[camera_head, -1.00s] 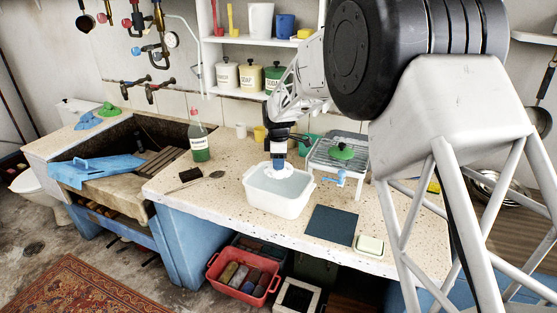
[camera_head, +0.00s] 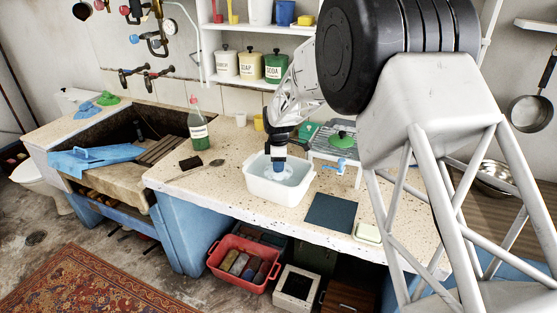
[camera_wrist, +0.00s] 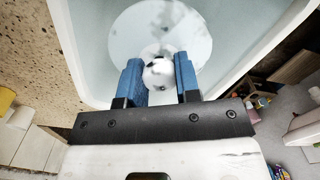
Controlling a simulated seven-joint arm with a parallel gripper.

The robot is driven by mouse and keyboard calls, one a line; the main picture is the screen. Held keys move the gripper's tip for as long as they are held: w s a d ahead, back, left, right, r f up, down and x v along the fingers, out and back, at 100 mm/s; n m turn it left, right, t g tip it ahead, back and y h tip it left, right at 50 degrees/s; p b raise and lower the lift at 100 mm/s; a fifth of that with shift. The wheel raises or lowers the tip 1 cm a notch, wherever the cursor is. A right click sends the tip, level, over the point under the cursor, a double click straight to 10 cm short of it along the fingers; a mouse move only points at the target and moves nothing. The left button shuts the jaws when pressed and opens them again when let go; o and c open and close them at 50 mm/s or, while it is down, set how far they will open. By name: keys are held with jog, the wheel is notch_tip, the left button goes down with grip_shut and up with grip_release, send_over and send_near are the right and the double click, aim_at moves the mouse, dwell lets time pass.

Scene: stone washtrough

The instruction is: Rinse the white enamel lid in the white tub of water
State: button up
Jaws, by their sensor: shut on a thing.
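The white tub of water (camera_head: 272,191) stands on the speckled worktop; its rim and wall (camera_wrist: 82,50) also show in the wrist view. My gripper (camera_head: 279,163) points down into the tub. In the wrist view, its blue fingers (camera_wrist: 159,76) are shut on the round knob of the white enamel lid (camera_wrist: 135,35). The lid's pale disc lies below the fingers, inside the tub, and looks blue-grey as if under the water. In the head view the lid (camera_head: 274,177) is small and partly hidden by my gripper.
A rack (camera_head: 322,156) with a green-topped item (camera_head: 342,137) stands right of the tub. A dark mat (camera_head: 331,212) and a soap dish (camera_head: 368,233) lie in front. A green bottle (camera_head: 199,132), brush (camera_head: 190,163) and spoon (camera_head: 203,170) are to the left.

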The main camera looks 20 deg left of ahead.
jog(key=shift+f, duration=0.85)
jog(key=shift+f, duration=0.1)
dwell(0.5)
jog(key=shift+r, duration=0.2)
jog(key=shift+r, duration=3.3)
jog(key=shift+r, duration=0.1)
jog(key=shift+r, duration=1.95)
